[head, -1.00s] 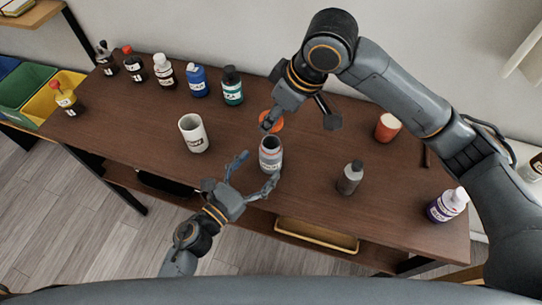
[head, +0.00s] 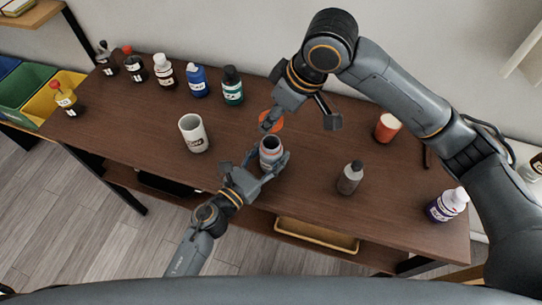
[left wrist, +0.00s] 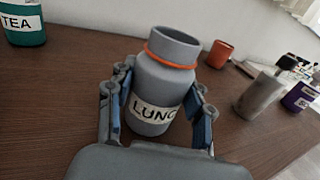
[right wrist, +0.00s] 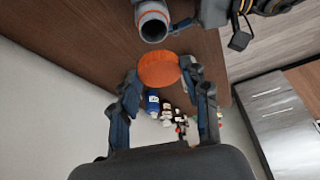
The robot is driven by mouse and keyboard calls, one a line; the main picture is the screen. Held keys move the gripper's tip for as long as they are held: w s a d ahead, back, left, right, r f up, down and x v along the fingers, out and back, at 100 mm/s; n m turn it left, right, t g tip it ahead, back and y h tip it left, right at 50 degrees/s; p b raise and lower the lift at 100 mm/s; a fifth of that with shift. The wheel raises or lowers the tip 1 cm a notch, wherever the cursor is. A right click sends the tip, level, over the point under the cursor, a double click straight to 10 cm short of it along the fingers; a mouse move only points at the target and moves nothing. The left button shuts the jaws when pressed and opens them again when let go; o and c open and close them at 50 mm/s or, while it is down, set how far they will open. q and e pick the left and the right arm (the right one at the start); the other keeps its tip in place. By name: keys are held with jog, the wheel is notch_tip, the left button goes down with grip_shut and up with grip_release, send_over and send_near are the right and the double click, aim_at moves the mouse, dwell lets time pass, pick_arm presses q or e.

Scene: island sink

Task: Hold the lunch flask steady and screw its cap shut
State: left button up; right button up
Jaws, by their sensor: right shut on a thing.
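The grey lunch flask (head: 270,156) stands upright on the table, its mouth uncovered. In the left wrist view the flask (left wrist: 158,88) shows a "LUNC…" label and an orange ring at its neck. My left gripper (head: 266,168) has its fingers on both sides of the flask body; in the left wrist view they (left wrist: 160,105) look apart, and firm contact does not show. My right gripper (right wrist: 160,80) is shut on the orange cap (right wrist: 159,70), held beyond the flask's mouth and apart from it. In the head view the cap (head: 277,121) is partly hidden by the fingers.
A white mug (head: 193,134) stands left of the flask, a grey bottle (head: 350,178) to the right. An orange cup (head: 388,127) and a purple bottle (head: 447,205) are farther right. Several bottles, including a teal one (head: 232,87), line the back left. The table around the flask is clear.

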aim_at(275, 130)
pick_arm(q)
grip_shut()
pick_arm(e)
jog(key=shift+f, duration=2.5)
jog(key=shift+f, duration=0.9)
jog(key=shift+f, duration=0.55)
